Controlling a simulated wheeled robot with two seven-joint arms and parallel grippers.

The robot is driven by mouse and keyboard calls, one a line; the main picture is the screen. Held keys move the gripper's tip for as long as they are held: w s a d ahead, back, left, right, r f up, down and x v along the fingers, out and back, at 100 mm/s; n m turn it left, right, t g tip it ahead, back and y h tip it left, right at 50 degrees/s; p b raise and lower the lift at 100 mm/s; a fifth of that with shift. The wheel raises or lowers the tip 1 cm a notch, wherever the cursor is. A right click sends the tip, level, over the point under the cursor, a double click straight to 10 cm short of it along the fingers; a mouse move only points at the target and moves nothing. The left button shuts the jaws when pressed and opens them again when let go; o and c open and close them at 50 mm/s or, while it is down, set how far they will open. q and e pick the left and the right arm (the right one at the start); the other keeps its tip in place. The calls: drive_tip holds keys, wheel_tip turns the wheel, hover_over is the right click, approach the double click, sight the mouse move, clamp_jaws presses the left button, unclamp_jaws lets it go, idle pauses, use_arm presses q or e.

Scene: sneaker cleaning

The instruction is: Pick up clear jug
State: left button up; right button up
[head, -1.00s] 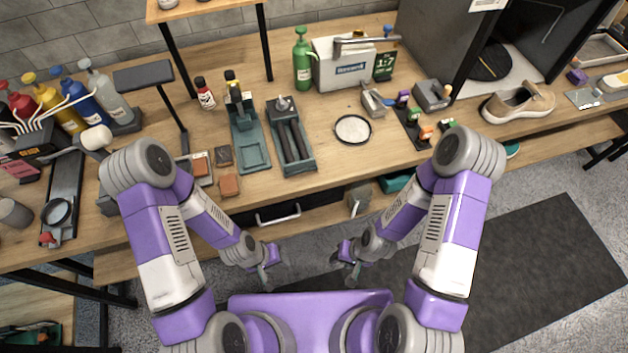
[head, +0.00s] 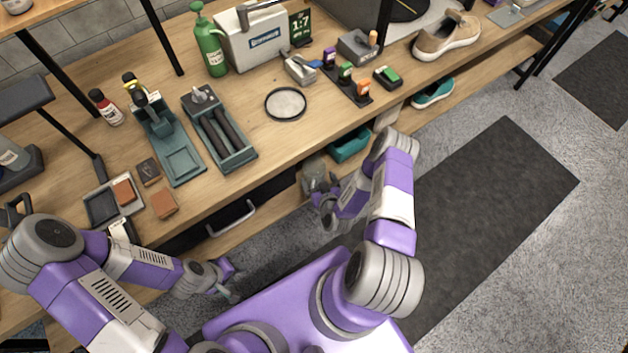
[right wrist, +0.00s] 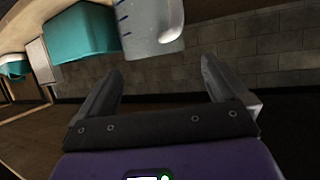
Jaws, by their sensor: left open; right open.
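The clear jug (right wrist: 150,22) shows at the top of the right wrist view, translucent with blue marks on its side and cut off by the picture edge. In the head view, the jug (head: 314,172) appears greyish on the lower shelf below the worktop, partly hidden by my right arm. My right gripper (right wrist: 160,72) is open and empty. The jug is beyond its fingers, apart from them. In the head view, my right gripper (head: 324,214) is in front of the shelf, near the jug. My left gripper (head: 230,282) is open and empty, in front of the bench.
A teal bin (head: 350,146) stands beside the jug on the lower shelf and also shows in the right wrist view (right wrist: 82,34). The worktop edge overhangs the shelf. A drawer handle (head: 232,220) is to the left. The floor mat (head: 490,190) is clear.

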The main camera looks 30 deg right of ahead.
sight(311, 161)
drive_tip(key=b+x, duration=0.1)
drive_tip(key=x, duration=0.1)
drive_tip(key=b+x, duration=0.1)
drive_tip(key=x, duration=0.2)
drive_tip(key=b+x, duration=0.1)
drive_tip(key=x, duration=0.1)
drive_tip(key=shift+w+d+f+b, duration=0.15)
drive_tip(key=shift+d+f+b, duration=0.2)
drive_tip(key=shift+d+f, duration=0.05)
drive_tip(key=c, duration=1)
